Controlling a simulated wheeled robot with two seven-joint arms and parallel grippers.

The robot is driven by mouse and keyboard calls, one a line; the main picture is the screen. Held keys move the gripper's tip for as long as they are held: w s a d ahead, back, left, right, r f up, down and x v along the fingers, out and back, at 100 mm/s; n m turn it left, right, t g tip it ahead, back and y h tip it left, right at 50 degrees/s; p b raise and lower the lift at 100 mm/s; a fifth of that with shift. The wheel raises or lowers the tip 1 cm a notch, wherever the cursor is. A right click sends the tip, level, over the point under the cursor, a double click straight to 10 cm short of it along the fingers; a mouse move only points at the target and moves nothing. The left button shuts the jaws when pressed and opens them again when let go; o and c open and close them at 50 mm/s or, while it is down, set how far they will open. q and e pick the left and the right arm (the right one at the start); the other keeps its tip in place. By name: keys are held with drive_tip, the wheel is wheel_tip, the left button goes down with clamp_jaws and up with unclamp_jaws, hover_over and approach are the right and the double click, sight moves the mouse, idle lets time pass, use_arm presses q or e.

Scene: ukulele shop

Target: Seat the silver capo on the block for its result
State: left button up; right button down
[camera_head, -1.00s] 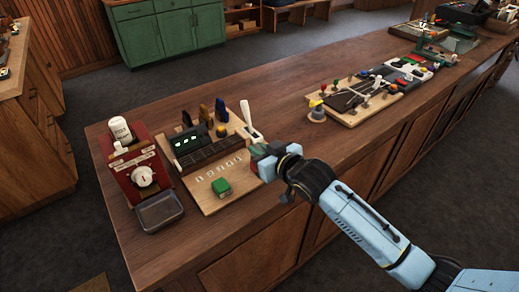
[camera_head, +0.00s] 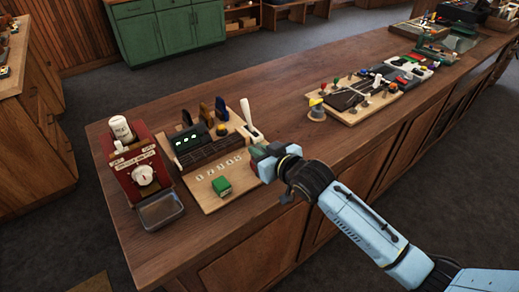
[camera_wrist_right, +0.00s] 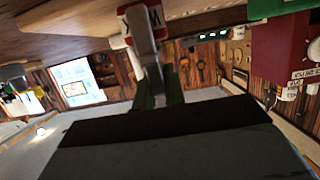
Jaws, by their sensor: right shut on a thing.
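My right gripper (camera_head: 265,160) is at the right edge of a light wooden board (camera_head: 208,203) on the counter, beside the white lever (camera_head: 250,120). It is shut on a grey bar-like piece (camera_wrist_right: 143,35) that looks like the silver capo. In the head view the gripper mostly hides this piece. The board carries a dark fretted block (camera_head: 207,152) and a black box with green lit digits (camera_head: 188,138). I cannot tell whether the held piece touches the board or the block. My left gripper is not in view.
A green block (camera_head: 222,186) lies at the board's front. Dark, blue and brown upright pieces (camera_head: 204,112) stand at its back. A red device (camera_head: 140,172) with a metal tray (camera_head: 160,210) stands left. Another tool board (camera_head: 355,98) stands farther right, with bare counter (camera_head: 290,118) between.

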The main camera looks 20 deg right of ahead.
drive_tip(key=shift+f, duration=0.3)
drive_tip(key=c, duration=1.8)
unclamp_jaws()
drive_tip(key=shift+o, duration=0.2)
drive_tip(key=p+v, duration=0.2)
drive_tip(key=v, duration=0.1)
drive_tip(key=shift+r, duration=0.15)
drive_tip(key=p+v, duration=0.6)
drive_tip(key=v, duration=0.2)
